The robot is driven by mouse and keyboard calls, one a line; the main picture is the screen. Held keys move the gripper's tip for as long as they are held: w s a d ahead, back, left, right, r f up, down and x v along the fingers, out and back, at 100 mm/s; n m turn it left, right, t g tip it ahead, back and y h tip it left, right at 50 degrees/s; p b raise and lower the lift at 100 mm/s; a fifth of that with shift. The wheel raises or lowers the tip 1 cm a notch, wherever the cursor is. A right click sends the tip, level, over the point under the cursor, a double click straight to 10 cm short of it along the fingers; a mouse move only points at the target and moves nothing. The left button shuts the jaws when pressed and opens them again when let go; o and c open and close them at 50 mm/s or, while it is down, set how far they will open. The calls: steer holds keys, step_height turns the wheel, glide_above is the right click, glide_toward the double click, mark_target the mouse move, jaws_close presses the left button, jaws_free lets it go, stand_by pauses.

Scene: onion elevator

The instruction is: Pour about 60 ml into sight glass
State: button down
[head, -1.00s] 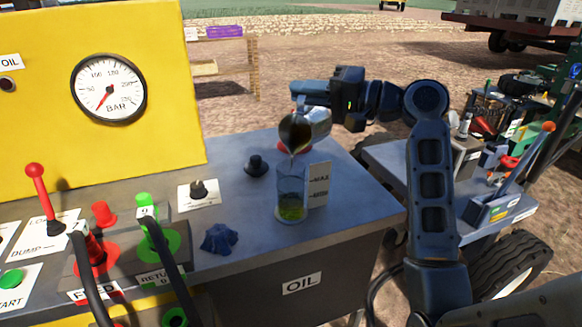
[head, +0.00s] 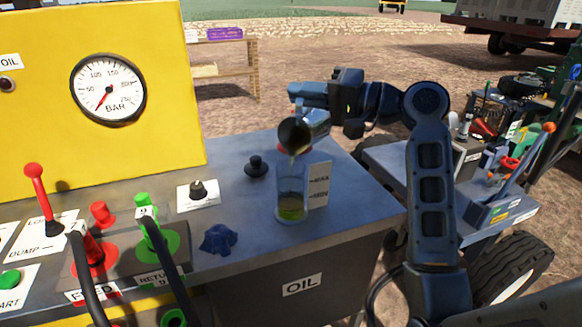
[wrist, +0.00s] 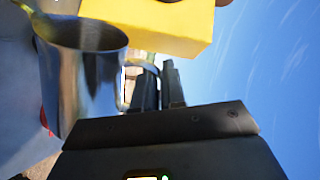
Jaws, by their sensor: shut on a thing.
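A metal jug (head: 295,136) is tilted with its dark mouth toward the camera, above the sight glass (head: 291,178). A faint thin stream seems to run from its lip down to the glass. The clear glass stands upright on the bench, with yellow-green liquid (head: 291,208) in its lower part, its surface near the lower mark of the MAX/MIN plate (head: 319,185) beside it. My gripper (head: 312,97) is at the jug; in the wrist view, my fingers (wrist: 160,85) are shut on the handle of the jug (wrist: 75,75).
A black cap (head: 256,167) and a crumpled blue rag (head: 219,239) lie left of the glass. A black knob (head: 198,190) and red and green levers are farther left. A yellow panel with a pressure gauge (head: 108,89) stands behind them. The bench right of the glass is clear.

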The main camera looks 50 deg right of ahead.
steer(key=shift+a, duration=0.1)
steer(key=shift+d+r, duration=0.1)
steer(key=shift+d, duration=0.25)
steer(key=d+m+p, duration=0.1)
steer(key=d+r+m+p, duration=0.1)
steer(key=shift+w+r+p, duration=0.15)
steer(key=shift+r+p, duration=0.15)
steer(key=shift+p, duration=0.1)
steer(key=shift+w+d+f+m+p, duration=0.1)
steer(key=shift+d+f+m+p, duration=0.1)
steer(key=shift+f+m+p, duration=0.3)
steer(key=shift+d+f, duration=0.2)
steer(key=shift+f, duration=0.4)
steer(key=m+p, duration=0.1)
steer(key=d+f+m+p, duration=0.1)
steer(key=p, duration=0.1)
steer(key=shift+w+d+m+p, duration=0.2)
steer(key=shift+d+m+p, duration=0.05)
steer(key=shift+m+p, duration=0.05)
steer(key=shift+d+f, duration=0.1)
